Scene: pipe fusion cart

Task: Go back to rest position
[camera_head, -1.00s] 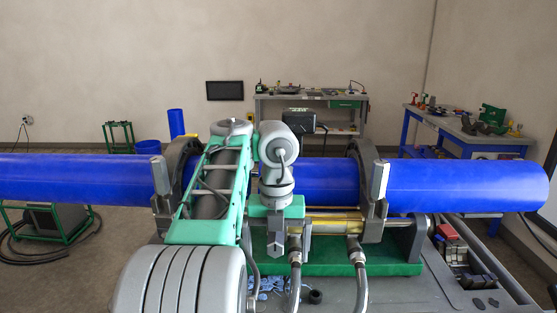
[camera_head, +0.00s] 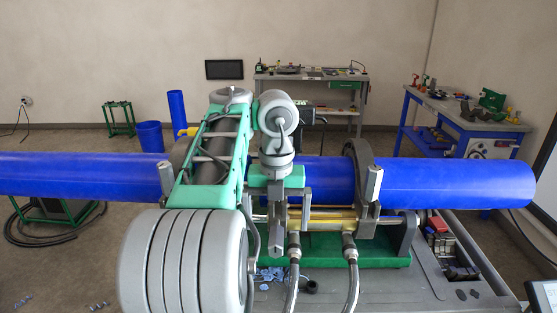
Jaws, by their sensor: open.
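My gripper (camera_head: 277,222) points down in front of the pipe clamp frame at the middle of the cart. Its fingers are apart and I see nothing between them. A long blue pipe (camera_head: 450,182) lies level in the right clamp (camera_head: 366,180). Another blue pipe length (camera_head: 80,174) runs out to the left. My arm hides most of the left clamp and part of the pipe between the clamps. The green machine base (camera_head: 330,252) and two hoses (camera_head: 350,270) show below the gripper.
The grey cart top (camera_head: 400,290) is free at the front right, beside a tool recess (camera_head: 447,250). Blue scraps and a black ring (camera_head: 311,287) lie near the hoses. Workbenches (camera_head: 460,122) stand at the back and right.

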